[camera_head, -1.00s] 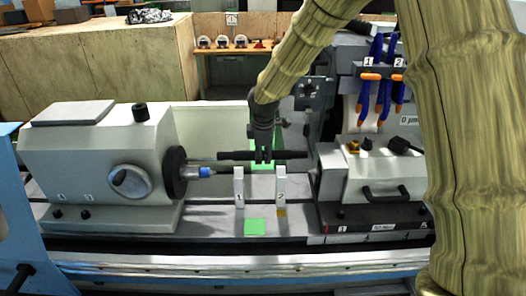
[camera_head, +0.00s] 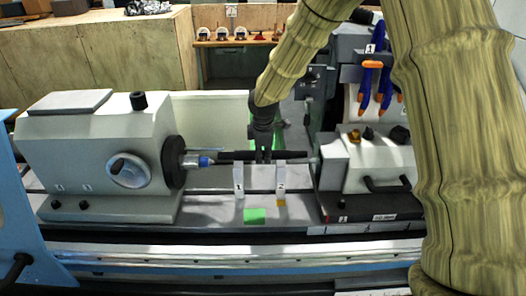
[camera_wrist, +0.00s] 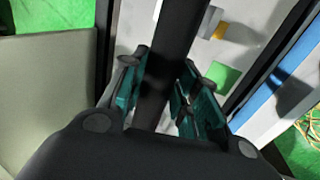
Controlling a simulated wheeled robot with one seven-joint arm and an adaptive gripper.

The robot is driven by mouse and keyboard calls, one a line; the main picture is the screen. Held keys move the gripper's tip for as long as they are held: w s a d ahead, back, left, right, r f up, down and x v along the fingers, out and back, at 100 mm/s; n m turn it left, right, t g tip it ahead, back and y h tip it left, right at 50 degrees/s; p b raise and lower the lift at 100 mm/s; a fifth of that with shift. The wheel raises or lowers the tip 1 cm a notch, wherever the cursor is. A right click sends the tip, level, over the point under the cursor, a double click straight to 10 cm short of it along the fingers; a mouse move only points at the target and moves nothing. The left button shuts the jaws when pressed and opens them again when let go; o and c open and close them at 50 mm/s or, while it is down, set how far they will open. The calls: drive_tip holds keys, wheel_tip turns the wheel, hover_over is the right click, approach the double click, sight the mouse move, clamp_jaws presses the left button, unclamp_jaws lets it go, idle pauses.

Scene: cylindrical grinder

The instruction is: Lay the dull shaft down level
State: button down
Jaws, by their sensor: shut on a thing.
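The dull shaft (camera_head: 236,156) is a dark, slim bar lying about level between the headstock and the tailstock. In the wrist view the shaft (camera_wrist: 174,40) runs up the picture between the finger pads. My gripper (camera_head: 263,157) is shut on it near its middle, from above; it also shows in the wrist view (camera_wrist: 165,92). Two white supports, marked 1 (camera_head: 239,181) and 2 (camera_head: 281,179), stand under the shaft on either side of my gripper. The shaft is at or just above their tops; I cannot tell if it touches them.
The headstock (camera_head: 95,150) with a blue-tipped centre (camera_head: 204,161) is on the left. The tailstock (camera_head: 375,170) is close on the right. A green square (camera_head: 255,215) lies on the machine bed in front. Blue-orange tools (camera_head: 372,85) hang behind right.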

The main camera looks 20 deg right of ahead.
drive_tip(key=shift+b+x, duration=0.45)
drive_tip(key=shift+x, duration=0.6)
drive_tip(key=shift+s+f, duration=0.1)
drive_tip(key=shift+s, duration=0.05)
drive_tip(key=c, duration=1)
unclamp_jaws()
drive_tip(key=shift+s+a, duration=0.1)
drive_tip(key=shift+s+f, duration=0.1)
drive_tip(key=shift+f, duration=0.1)
drive_tip(key=v, duration=1.2)
drive_tip(key=shift+r, duration=0.15)
drive_tip(key=shift+a, duration=0.1)
